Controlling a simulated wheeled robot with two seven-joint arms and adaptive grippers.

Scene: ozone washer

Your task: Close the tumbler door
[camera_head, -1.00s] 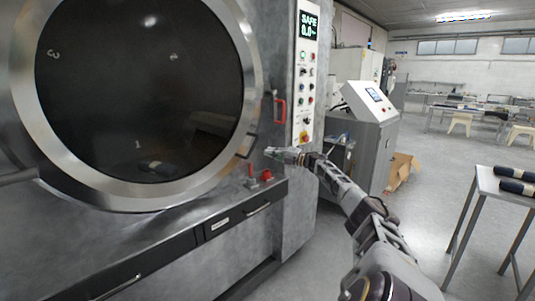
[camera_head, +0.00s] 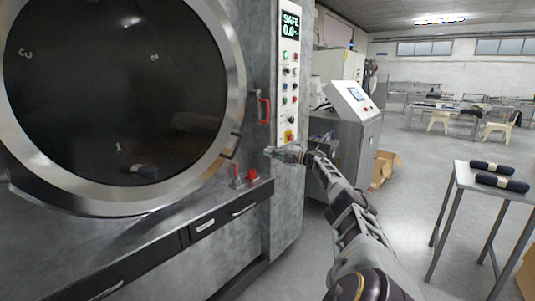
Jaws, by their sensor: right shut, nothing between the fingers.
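The round tumbler door (camera_head: 233,75) fills the left of the head view. It has a wide metal rim and dark glass with numbers showing. It covers the drum front; I cannot tell whether it is flush. A dark curved handle (camera_head: 232,146) sits at the rim's lower right. My right gripper (camera_head: 271,153) is shut and empty, to the right of this handle and apart from it in the picture. Its fingers point left, above the red knob on the ledge. My left gripper is not in view.
A red handle (camera_head: 264,109) is on the machine front beside the control panel (camera_head: 289,75), whose screen reads SAFE. A red knob (camera_head: 252,175) and a small lever stand on the ledge. A grey console (camera_head: 350,125) and a table (camera_head: 463,180) with dark rolls stand right. Open floor lies between.

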